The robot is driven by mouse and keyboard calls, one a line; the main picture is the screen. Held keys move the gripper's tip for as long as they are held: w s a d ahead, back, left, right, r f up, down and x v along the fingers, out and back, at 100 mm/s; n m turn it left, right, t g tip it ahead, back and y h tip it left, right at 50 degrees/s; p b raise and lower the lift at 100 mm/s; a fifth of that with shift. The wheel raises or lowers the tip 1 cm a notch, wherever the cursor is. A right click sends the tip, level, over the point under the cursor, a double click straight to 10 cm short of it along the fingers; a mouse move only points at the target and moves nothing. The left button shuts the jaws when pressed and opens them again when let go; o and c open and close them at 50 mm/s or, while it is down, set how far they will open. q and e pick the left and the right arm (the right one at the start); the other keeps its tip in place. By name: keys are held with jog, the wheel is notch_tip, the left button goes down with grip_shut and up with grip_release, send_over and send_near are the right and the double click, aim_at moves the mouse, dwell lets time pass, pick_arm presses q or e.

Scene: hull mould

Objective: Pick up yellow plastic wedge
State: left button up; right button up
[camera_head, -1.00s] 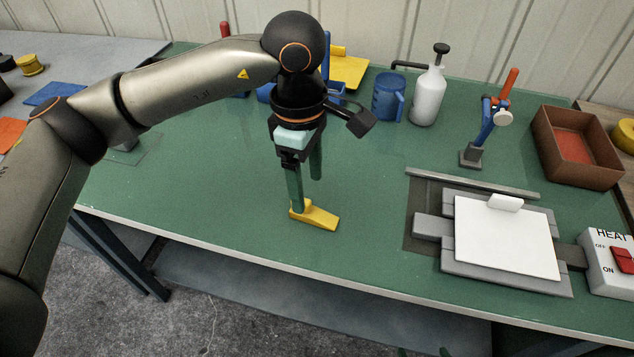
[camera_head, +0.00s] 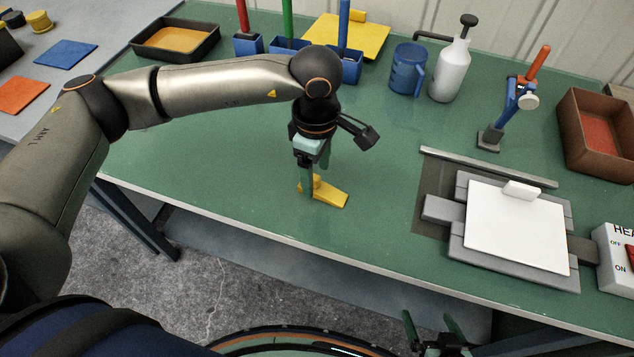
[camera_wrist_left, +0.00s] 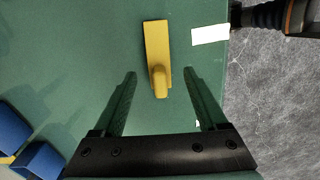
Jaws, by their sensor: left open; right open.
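The yellow plastic wedge (camera_head: 330,196) lies on the green table near its front edge, a flat tapering piece with a raised knob at one end. It also shows in the left wrist view (camera_wrist_left: 157,45). My left gripper (camera_head: 312,186) points down over the knob end of the wedge and is open. In the left wrist view the knob end appears between the spread fingertips (camera_wrist_left: 160,76), with a gap on each side. The gripper partly hides the knob end in the head view. My right gripper (camera_head: 436,325) is open and empty, low in front of the table.
Blue holders (camera_head: 288,46) with coloured handles stand behind my left arm. A blue mug (camera_head: 405,72) and a white pump bottle (camera_head: 450,72) stand at the back. A grey plate fixture with a white sheet (camera_head: 515,228) is to the right. The table around the wedge is clear.

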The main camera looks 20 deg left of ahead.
aim_at(323, 187)
pick_arm(q)
jog(key=shift+f, duration=1.4)
grip_shut()
